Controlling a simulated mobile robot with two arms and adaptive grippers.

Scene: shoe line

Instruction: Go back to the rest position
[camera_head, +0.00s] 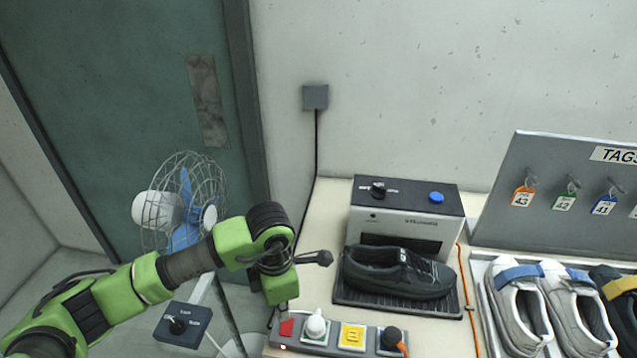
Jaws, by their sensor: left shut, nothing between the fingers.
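My left arm, green and black, comes in from the left. My left gripper (284,308) points down there, near a red switch (287,327). It is shut and holds nothing; its fingers are mostly hidden by the wrist, and I cannot tell whether it touches the panel. My right gripper is not in view.
A black shoe (398,272) sits on a dark tray before a white machine (408,217). Several shoes (520,305) stand at right below a tag board (560,190). A fan (180,205) with a control box (183,325) stands behind my left arm.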

